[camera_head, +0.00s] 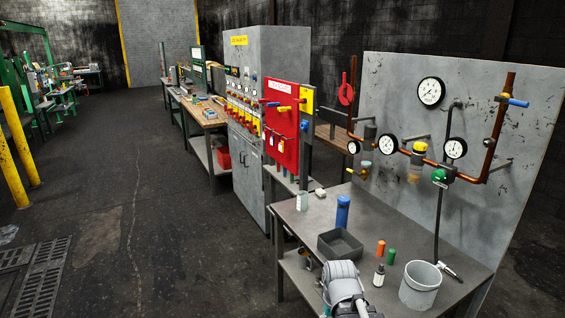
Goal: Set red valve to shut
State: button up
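Grey-white links of my own arm show at the bottom centre, in front of the workbench and well below the red valve. My gripper's fingers are not in view.
The grey panel (400,75) also carries gauges, a blue-handled valve (516,102) and a green knob (439,175). The workbench (310,212) below holds a dark tray (339,246), a blue bottle (343,212) and a grey bucket (420,286). Open floor lies left.

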aim_at(345, 89)
jog(key=u, duration=0.05)
jog(key=i, duration=1.05)
jog(key=u, duration=0.1)
